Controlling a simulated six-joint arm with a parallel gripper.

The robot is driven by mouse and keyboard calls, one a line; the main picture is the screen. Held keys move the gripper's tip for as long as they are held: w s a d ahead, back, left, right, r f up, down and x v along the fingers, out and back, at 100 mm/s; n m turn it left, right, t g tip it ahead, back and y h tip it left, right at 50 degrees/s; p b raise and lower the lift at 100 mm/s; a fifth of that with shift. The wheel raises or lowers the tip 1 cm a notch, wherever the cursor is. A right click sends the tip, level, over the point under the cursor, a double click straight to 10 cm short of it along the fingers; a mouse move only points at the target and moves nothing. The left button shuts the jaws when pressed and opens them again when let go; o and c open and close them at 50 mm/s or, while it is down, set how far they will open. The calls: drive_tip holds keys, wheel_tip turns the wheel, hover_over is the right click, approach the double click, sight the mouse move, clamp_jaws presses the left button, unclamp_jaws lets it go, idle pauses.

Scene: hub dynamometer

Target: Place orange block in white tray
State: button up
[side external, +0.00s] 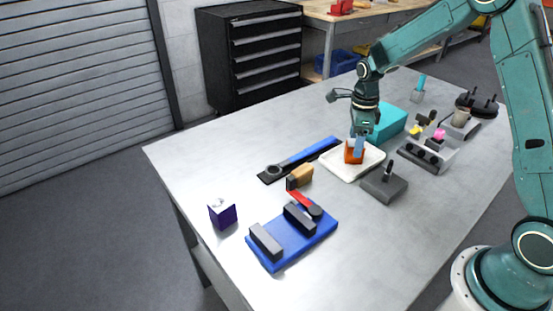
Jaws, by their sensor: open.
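The orange block (349,156) is in the white tray (340,172), near the middle of the table. My gripper (358,148) points down directly over the tray, with its fingertips at the block. The jaws are open. A finger covers part of the block, so I cannot tell whether the jaws touch it. The block looks to be resting on the tray floor.
A teal box (388,122) stands just behind the tray. A dark grey block with a peg (384,188) is close on the right. A blue and black bar (300,160), a tan block (302,174), a blue fixture (290,238) and a purple box (222,214) lie to the left and front.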

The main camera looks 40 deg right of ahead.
wheel_tip(320, 180, up, 11)
drive_tip(key=shift+r, duration=0.15)
idle(0.4)
idle(0.5)
drive_tip(key=s+a+r+n+t, duration=0.1)
drive_tip(key=s+a+r+n, duration=0.35)
drive_tip(key=s+n, duration=0.2)
drive_tip(key=s+a+r+n+t, duration=0.2)
drive_tip(key=s+a+r+n, duration=0.1)
drive_tip(key=s+r+n, duration=0.35)
drive_tip(key=s+a+f+n+t, duration=0.1)
drive_tip(key=s+a+n, duration=0.3)
drive_tip(key=s+n, duration=0.9)
drive_tip(key=shift+s+f+n+t, duration=0.35)
drive_tip(key=shift+n+t, duration=0.15)
drive_tip(key=shift+t, duration=0.3)
